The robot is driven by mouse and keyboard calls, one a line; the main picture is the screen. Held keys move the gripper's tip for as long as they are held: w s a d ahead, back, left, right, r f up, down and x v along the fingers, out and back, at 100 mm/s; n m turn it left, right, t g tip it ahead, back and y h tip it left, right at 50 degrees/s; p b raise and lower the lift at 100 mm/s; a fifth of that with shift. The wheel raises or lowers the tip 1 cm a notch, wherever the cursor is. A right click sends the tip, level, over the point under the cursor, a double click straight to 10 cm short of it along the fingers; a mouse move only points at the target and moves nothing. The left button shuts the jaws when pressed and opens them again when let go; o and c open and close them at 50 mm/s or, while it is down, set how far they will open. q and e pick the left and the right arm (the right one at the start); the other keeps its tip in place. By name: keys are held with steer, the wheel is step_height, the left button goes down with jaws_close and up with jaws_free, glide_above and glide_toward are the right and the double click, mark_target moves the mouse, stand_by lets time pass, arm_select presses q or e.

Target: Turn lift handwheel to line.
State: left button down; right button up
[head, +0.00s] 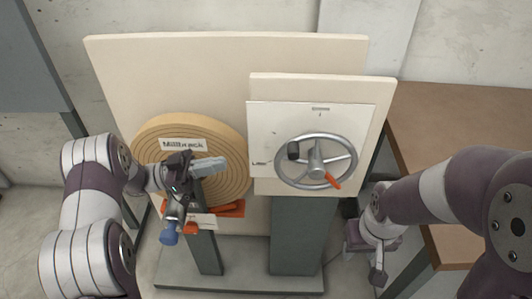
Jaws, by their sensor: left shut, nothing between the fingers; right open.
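The lift handwheel (345,142) is a grey spoked wheel on a white plate (267,122) fixed to a cream panel. A dark knob (293,150) sits on its upper-left rim. An orange pointer (333,181) points down and right from the hub. A short dark mark lies at the plate's top, under a small label; another small label is at the plate's left edge. My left gripper (218,165) is shut and empty, in front of the tan spiral disc, left of the wheel and apart from it. My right gripper (368,248) is open and empty, below and right of the wheel.
The tan spiral disc (160,126) with a name label is mounted on a larger cream board (200,70). Orange parts (232,209) and a blue-ended handle (169,236) show below it. Grey posts stand on a base plate (240,284). A brown table (460,110) is at right.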

arm_select(q)
steer(key=x, duration=1.4)
steer(key=shift+s+g, duration=0.4)
steer(key=shift+s, duration=0.15)
steer(key=shift+a+r, duration=0.1)
steer(key=shift+r, duration=0.05)
